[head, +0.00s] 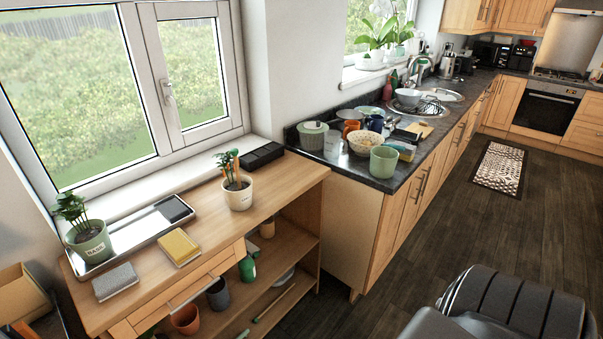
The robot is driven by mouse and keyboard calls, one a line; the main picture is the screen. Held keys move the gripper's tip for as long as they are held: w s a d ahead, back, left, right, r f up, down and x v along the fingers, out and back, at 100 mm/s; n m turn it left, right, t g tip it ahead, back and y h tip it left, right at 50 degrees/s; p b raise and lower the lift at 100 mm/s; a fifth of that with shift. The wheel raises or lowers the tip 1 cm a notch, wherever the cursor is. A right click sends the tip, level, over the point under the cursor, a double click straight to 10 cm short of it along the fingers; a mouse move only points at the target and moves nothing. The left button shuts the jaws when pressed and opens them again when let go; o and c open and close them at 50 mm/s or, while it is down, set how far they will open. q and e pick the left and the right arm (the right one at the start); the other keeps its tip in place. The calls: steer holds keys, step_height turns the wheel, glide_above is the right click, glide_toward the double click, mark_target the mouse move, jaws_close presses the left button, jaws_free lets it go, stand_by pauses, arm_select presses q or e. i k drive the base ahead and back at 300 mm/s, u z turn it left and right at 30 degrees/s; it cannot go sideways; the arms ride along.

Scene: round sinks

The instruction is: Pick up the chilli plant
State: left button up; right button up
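A plant with a few green leaves and orange-red parts stands upright in a cream pot (238,196) on the wooden bench top (270,198), below the window. It looks like the chilli plant; the writing on the pot is too small to read surely. A second plant in a green pot (90,246), labelled like basil, stands on a silver tray (140,236) at the left end of the bench. Neither of my grippers is in view, and nothing is seen touching the cream pot.
A black tray (262,156) lies behind the cream pot. A yellow block (179,247) and a grey block (115,281) lie on the bench's front part. A crowded sink counter (385,183) adjoins at right. Open dark floor (400,255) lies in front.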

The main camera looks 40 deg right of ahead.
mark_target(239, 200)
steer(key=z, duration=0.85)
steer(key=k, duration=1.35)
steer(key=z, duration=0.55)
steer(key=i, duration=0.6)
steer(key=z, duration=1.15)
steer(key=i, duration=2.15)
steer(key=u, duration=1.3)
steer(key=i, duration=0.75)
steer(key=u, duration=0.8)
